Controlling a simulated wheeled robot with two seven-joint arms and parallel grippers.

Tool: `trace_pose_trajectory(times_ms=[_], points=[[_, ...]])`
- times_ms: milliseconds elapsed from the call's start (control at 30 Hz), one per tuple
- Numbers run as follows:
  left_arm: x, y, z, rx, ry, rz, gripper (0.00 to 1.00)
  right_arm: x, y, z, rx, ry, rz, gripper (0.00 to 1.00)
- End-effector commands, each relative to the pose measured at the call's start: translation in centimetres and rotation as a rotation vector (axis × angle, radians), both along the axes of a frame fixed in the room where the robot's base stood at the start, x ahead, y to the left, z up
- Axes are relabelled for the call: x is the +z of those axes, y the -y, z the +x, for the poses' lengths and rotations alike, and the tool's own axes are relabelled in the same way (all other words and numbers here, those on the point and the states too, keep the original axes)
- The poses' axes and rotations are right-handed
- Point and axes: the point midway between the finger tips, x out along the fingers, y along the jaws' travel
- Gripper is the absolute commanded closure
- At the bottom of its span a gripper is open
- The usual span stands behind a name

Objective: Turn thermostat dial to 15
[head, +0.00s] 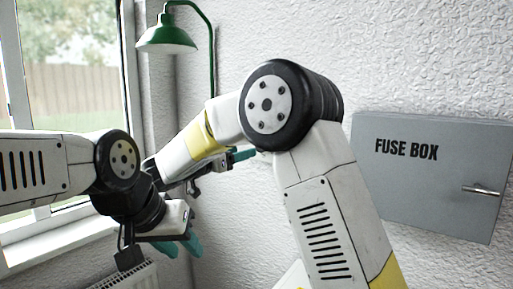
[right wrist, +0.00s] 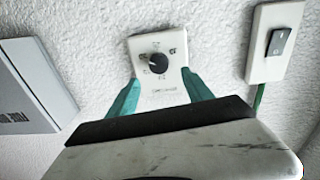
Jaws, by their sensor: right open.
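In the right wrist view the thermostat (right wrist: 145,84) is a pale plate on the white wall with a round dark dial (right wrist: 158,63). Small markings ring the dial; its setting is too small to read. My right gripper (right wrist: 160,77) is open, its two teal fingers pointing at the plate's lower left and right sides, with the dial between and beyond the tips. I cannot tell whether they touch the plate. In the head view my right arm hides the thermostat. There, my left gripper (head: 180,247) hangs at lower left, its teal fingers apart and empty.
A grey fuse box (head: 430,180) is on the wall at right in the head view. A wall switch (right wrist: 275,42) with a green cable sits right of the thermostat. A green lamp (head: 167,35), a window (head: 75,60) and a radiator (head: 135,278) are at left.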

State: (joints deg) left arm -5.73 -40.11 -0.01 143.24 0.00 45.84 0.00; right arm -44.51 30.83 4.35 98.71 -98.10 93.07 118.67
Motion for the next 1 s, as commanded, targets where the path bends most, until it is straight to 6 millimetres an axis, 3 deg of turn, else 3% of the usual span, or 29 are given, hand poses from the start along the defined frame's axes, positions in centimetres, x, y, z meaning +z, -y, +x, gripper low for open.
trace_pose_trajectory(times_ms=[400, 800, 833, 1000], points=[[0.0, 0.0, 0.0, 0.0, 0.0, 0.0, 0.63, 0.0, 4.1, 4.7, -0.004, -0.003, 0.001, 0.41], [0.0, 0.0, 0.0, 0.0, 0.0, 0.0, 0.63, 0.0, 4.8, 5.6, -0.002, -0.003, 0.0, 0.41], [0.0, 0.0, 0.0, 0.0, 0.0, 0.0, 0.63, 0.0, 4.8, 5.6, -0.002, -0.003, 0.0, 0.43], [0.0, 0.0, 0.0, 0.0, 0.0, 0.0, 0.63, 0.0, 4.8, 5.6, -0.002, -0.003, 0.0, 0.76]])
